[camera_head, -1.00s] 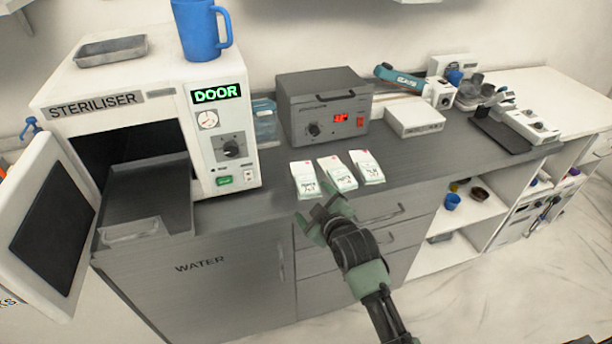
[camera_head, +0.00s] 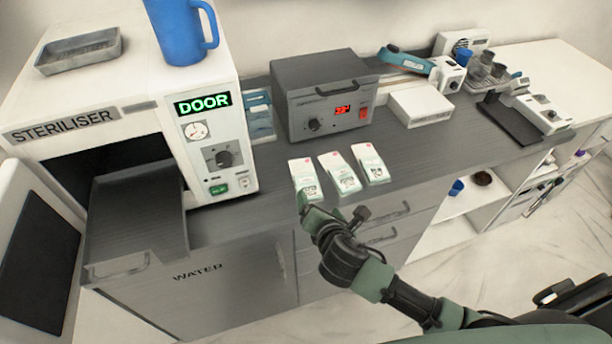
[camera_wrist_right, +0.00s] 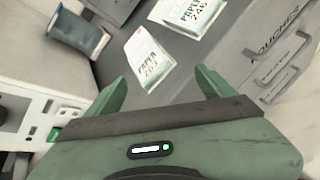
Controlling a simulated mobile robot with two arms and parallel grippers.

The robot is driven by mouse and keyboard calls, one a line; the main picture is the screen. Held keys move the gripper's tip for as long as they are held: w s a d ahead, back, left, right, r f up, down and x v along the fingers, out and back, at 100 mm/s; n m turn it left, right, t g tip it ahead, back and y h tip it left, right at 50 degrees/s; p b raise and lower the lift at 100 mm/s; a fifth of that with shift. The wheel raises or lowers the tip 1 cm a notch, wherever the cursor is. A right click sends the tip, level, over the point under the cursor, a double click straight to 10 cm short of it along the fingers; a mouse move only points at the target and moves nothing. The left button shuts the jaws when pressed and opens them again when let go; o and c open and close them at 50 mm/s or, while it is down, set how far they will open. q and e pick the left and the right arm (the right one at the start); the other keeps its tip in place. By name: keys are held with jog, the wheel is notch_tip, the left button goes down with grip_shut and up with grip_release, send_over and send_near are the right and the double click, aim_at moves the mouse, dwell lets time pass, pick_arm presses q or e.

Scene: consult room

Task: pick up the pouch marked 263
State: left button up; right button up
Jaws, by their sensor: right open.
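Three white pouches lie in a row on the grey counter (camera_head: 440,150). The pouch marked 263 (camera_wrist_right: 150,58) lies ahead of my right gripper in the right wrist view; it appears to be the left pouch (camera_head: 302,172) in the head view. The pouch marked 246 (camera_wrist_right: 190,14) lies beside it, apparently the middle one (camera_head: 340,172). The right pouch (camera_head: 370,163) has print too small to read. My right gripper (camera_head: 318,210) is open and empty at the counter's front edge, just short of the left pouch. It also shows in the right wrist view (camera_wrist_right: 162,86).
The steriliser (camera_head: 215,130), its door open and tray out, stands left of the pouches. A grey box with a red display (camera_head: 325,100) stands behind them. A white box (camera_head: 420,105) is to the right. Drawers with handles (camera_head: 390,213) lie below the counter edge.

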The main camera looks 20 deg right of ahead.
aim_at(305, 176)
jog(key=shift+s+d+r+n, duration=0.1)
jog(key=shift+n, duration=0.3)
jog(key=shift+w+n+t, duration=0.3)
jog(key=shift+w+n, duration=0.4)
jog(key=n, duration=0.1)
jog(key=w+n, duration=0.1)
jog(key=n+t, duration=0.1)
jog(key=n, duration=0.1)
jog(key=shift+w+a+r, duration=0.3)
jog(key=shift+w+r, duration=0.1)
jog(key=shift+w+n, duration=0.7)
jog(key=shift+n, duration=0.2)
jog(key=p+x, duration=0.1)
jog(key=x, duration=0.6)
jog(key=shift+w+a+f, duration=0.15)
jog(key=shift+w+f, duration=0.05)
jog(key=c, duration=1.4)
